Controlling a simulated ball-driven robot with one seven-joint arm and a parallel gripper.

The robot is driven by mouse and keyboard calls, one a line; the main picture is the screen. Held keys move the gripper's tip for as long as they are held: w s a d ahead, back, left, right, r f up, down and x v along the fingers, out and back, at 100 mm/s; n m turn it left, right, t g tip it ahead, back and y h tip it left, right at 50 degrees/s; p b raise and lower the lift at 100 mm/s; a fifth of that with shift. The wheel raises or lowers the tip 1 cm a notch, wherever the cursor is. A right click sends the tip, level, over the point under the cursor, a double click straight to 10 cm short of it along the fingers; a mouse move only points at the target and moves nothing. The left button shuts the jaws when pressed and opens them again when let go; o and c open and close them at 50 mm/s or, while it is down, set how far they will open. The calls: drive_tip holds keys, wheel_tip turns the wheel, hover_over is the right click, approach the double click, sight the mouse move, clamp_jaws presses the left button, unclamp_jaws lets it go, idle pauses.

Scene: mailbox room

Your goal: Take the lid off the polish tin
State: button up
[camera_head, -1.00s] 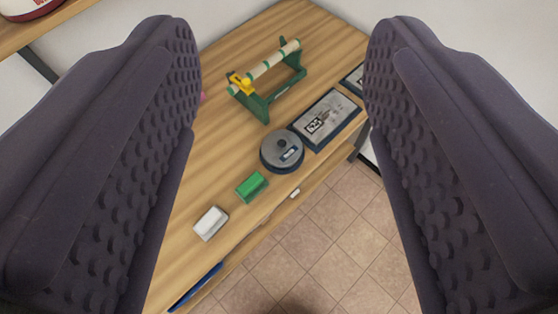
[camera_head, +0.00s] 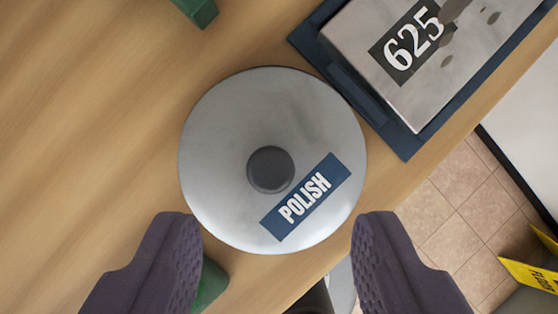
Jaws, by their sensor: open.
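The polish tin's round silver lid (camera_head: 235,120) lies in the middle of the view, seen from above, with a dark round knob (camera_head: 270,169) at its centre and a blue POLISH label (camera_head: 305,197). The lid hides the tin's body beneath it. My gripper (camera_head: 277,225) is open and empty, its two dark fingers apart at the lower left and lower right of the lid. The knob lies above the fingertips in the picture, between their lines. I cannot tell how high the fingers are above the lid.
A plate marked 625 (camera_head: 440,60) on a dark blue base lies close at the upper right. A green block (camera_head: 211,284) is partly behind the left finger. A green stand part (camera_head: 197,10) shows at the top. The wooden table's (camera_head: 80,130) edge runs along the right, with tiled floor beyond.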

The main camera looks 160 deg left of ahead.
sight(270, 173)
drive_tip(key=b+x, duration=0.1)
drive_tip(key=x, duration=0.2)
drive_tip(key=b+x, duration=0.2)
drive_tip(key=x, duration=0.1)
drive_tip(key=shift+s+a+f, duration=0.15)
drive_tip(key=shift+s+a, duration=0.05)
drive_tip(key=shift+w+f, duration=0.15)
drive_tip(key=shift+w, duration=0.05)
drive_tip(key=shift+s, duration=0.1)
clamp_jaws()
